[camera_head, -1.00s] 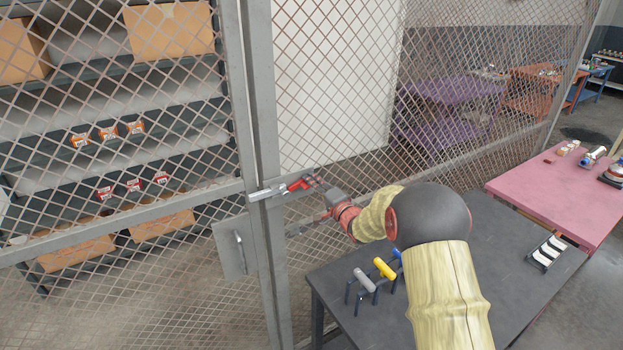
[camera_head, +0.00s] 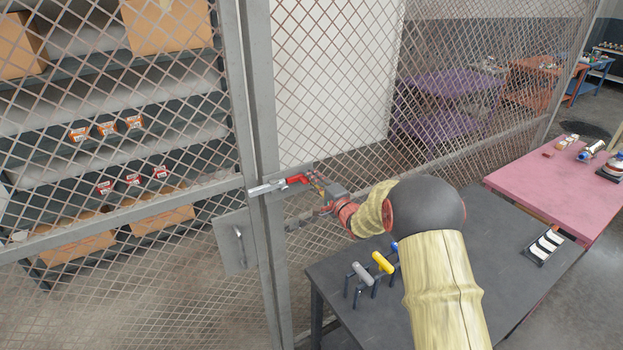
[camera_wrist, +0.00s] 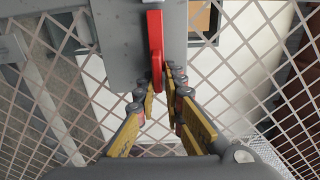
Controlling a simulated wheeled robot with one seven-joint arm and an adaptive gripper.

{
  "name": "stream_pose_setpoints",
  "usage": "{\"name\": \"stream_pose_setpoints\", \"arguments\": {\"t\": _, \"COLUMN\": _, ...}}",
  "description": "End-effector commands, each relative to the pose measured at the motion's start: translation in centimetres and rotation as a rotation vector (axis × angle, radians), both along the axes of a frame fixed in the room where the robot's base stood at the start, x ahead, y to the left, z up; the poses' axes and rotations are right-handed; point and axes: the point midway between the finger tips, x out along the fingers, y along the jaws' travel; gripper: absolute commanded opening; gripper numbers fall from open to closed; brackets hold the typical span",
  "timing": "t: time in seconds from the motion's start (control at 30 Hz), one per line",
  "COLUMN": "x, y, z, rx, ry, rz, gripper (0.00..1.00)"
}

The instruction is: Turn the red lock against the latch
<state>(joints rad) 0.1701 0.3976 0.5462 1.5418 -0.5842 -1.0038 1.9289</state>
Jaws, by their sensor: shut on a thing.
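The red lock (camera_head: 298,178) sits at the latch (camera_head: 268,187) on the post of the mesh gate. The latch is a pale metal bar reaching left across the post. In the wrist view the red lock (camera_wrist: 155,45) is a long narrow red piece in front of a grey plate (camera_wrist: 120,50). My gripper (camera_head: 316,182) comes from the right. In the wrist view its yellow-padded fingers (camera_wrist: 162,88) are closed on the lower end of the red lock, one on each side. The exact contact is partly hidden by the fingertips.
A dark table (camera_head: 470,245) stands below my arm, with several coloured-handled tools in a rack (camera_head: 375,270) and a small tray (camera_head: 544,247). A pink table (camera_head: 540,190) is at the right. Shelves with boxes (camera_head: 165,25) stand behind the mesh.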

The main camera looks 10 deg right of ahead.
Motion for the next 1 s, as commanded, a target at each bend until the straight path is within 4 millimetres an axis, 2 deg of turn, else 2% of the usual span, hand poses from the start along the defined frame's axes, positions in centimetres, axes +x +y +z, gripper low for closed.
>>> {"name": "stream_pose_setpoints", "arguments": {"t": 0.03, "x": -0.2, "y": -0.1, "z": -1.1, "rx": 0.0, "ry": 0.018, "rz": -0.003, "gripper": 0.11}}
{"name": "stream_pose_setpoints", "arguments": {"t": 0.3, "x": -0.2, "y": -0.1, "z": -0.9, "rx": -0.001, "ry": 0.015, "rz": -0.002, "gripper": 0.26}}
{"name": "stream_pose_setpoints", "arguments": {"t": 0.67, "x": -0.5, "y": -0.2, "z": -0.4, "rx": -0.001, "ry": 0.006, "rz": -0.001, "gripper": 0.26}}
{"name": "stream_pose_setpoints", "arguments": {"t": 0.77, "x": -1.6, "y": -0.5, "z": -0.4, "rx": -0.001, "ry": 0.007, "rz": -0.001, "gripper": 0.26}}
{"name": "stream_pose_setpoints", "arguments": {"t": 1.0, "x": -6.1, "y": -2.1, "z": -0.3, "rx": -0.001, "ry": 0.007, "rz": -0.004, "gripper": 0.26}}
